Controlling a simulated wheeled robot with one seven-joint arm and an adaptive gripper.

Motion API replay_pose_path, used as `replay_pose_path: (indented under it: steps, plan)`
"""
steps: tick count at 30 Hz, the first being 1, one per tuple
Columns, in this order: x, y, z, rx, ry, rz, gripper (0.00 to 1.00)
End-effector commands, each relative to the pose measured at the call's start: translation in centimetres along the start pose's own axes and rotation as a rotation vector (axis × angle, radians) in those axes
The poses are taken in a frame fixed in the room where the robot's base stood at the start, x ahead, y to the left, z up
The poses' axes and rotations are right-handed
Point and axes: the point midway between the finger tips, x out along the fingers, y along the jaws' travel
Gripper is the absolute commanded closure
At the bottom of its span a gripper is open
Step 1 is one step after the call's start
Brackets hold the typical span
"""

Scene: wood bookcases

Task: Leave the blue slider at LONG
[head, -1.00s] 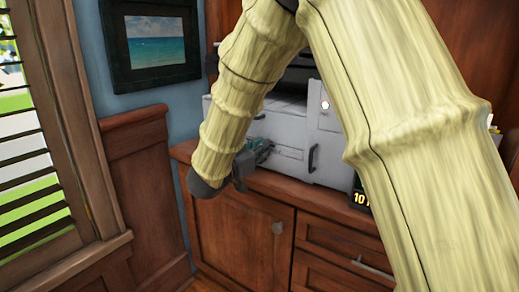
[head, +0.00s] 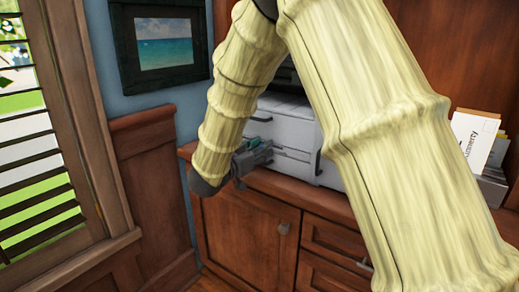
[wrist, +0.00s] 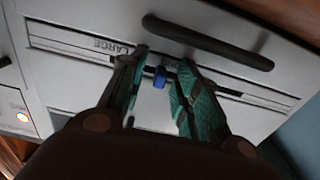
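The blue slider (wrist: 160,76) shows in the wrist view on the front of a pale grey machine (wrist: 70,85), in a dark slot between two printed strips. My gripper (wrist: 163,78) is open, with one green-padded finger on each side of the slider and a visible gap on both sides. In the head view my gripper (head: 256,158) is at the machine's front (head: 290,130); the slider cannot be made out there.
A dark bar handle (wrist: 208,42) runs above the slot in the wrist view, near the fingertips. A lit round button (wrist: 22,117) is at lower left. The machine stands on a wooden cabinet (head: 240,225). White envelopes (head: 475,138) stand in a holder at right.

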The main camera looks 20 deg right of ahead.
Motion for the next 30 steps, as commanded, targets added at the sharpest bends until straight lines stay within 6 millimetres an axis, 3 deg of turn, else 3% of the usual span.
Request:
replay_pose_path:
  steps: [8,21,30]
  plan:
    - [-1.3,-0.1,0.0,0.0,0.0,-0.002,0.68]
    - [-8.9,0.0,0.0,-0.001,0.0,-0.002,0.68]
    - [-11.7,0.0,0.0,0.0,0.001,-0.001,0.68]
